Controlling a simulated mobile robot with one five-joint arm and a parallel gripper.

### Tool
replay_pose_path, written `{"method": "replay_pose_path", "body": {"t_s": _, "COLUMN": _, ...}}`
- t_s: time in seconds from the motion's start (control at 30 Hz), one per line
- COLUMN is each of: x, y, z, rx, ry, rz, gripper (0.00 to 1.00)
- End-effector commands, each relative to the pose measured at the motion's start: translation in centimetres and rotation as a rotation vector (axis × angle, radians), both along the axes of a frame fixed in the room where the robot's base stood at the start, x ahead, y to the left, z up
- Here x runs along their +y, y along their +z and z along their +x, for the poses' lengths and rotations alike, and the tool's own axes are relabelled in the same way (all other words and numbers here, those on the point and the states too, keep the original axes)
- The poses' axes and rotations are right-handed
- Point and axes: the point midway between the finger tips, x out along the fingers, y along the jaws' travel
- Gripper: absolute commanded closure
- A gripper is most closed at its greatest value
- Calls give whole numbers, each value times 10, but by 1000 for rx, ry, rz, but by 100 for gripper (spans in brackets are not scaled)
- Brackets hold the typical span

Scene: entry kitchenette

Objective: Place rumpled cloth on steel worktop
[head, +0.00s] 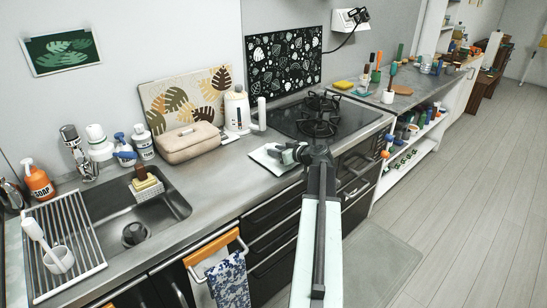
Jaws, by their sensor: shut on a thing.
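My gripper (284,153) is over the front edge of the steel worktop (228,183), between the sink and the hob. It is shut on a small grey-green lump (289,151), which looks like the rumpled cloth. The lump is partly hidden by the gripper and my arm. A pale flat square (268,160) lies on the worktop just under and left of the gripper. I cannot tell if the lump touches it.
The gas hob (316,124) is just behind right. The sink (130,212) is left. The worktop between sink and pale square is clear.

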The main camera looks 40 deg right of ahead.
Motion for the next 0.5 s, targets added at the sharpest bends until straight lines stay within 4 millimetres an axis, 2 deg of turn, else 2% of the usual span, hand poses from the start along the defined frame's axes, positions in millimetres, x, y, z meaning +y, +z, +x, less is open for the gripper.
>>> {"method": "replay_pose_path", "body": {"t_s": 0.03, "x": 1, "y": -12, "z": 1, "rx": 0, "ry": 2, "rz": 1, "gripper": 100}}
{"method": "replay_pose_path", "body": {"t_s": 0.2, "x": 5, "y": -7, "z": 4, "rx": 0, "ry": 9, "rz": 0, "gripper": 100}}
{"method": "replay_pose_path", "body": {"t_s": 0.37, "x": 6, "y": -11, "z": 5, "rx": 0, "ry": 9, "rz": 0, "gripper": 100}}
{"method": "replay_pose_path", "body": {"t_s": 0.4, "x": 6, "y": -10, "z": 5, "rx": 0, "ry": 9, "rz": 0, "gripper": 68}}
{"method": "replay_pose_path", "body": {"t_s": 0.47, "x": 6, "y": -9, "z": 5, "rx": 0, "ry": 9, "rz": 0, "gripper": 51}}
{"method": "replay_pose_path", "body": {"t_s": 0.5, "x": 6, "y": -9, "z": 5, "rx": 0, "ry": 9, "rz": 0, "gripper": 51}}
